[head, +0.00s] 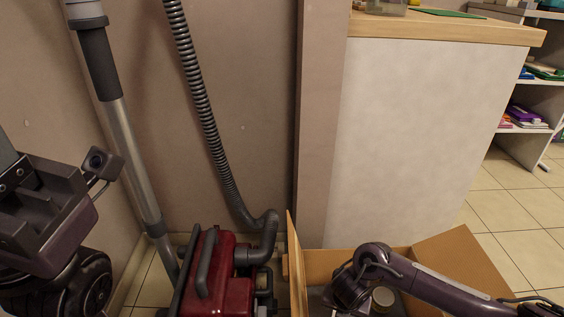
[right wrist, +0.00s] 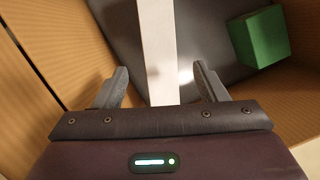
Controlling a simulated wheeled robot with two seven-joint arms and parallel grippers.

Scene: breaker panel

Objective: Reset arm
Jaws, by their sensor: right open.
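My right gripper (right wrist: 160,85) is open, with its two fingers spread apart inside a cardboard box (right wrist: 30,85). A white bar (right wrist: 157,45) runs between the fingers in the picture, with a gap on each side; I cannot tell its depth. In the head view my right arm reaches down into the open box (head: 455,258), and its fingers are hidden. My left gripper (head: 45,215) is at the left edge, and I cannot make out its fingertips. No breaker panel shows in either view.
In the box lie a green block (right wrist: 259,37) and a dark grey surface (right wrist: 205,30). A red vacuum cleaner (head: 228,285) with a hose (head: 205,105) and metal tube (head: 135,160) stands left of the box. A white counter (head: 410,130) stands behind; shelves (head: 535,95) are at right. Tiled floor is clear at right.

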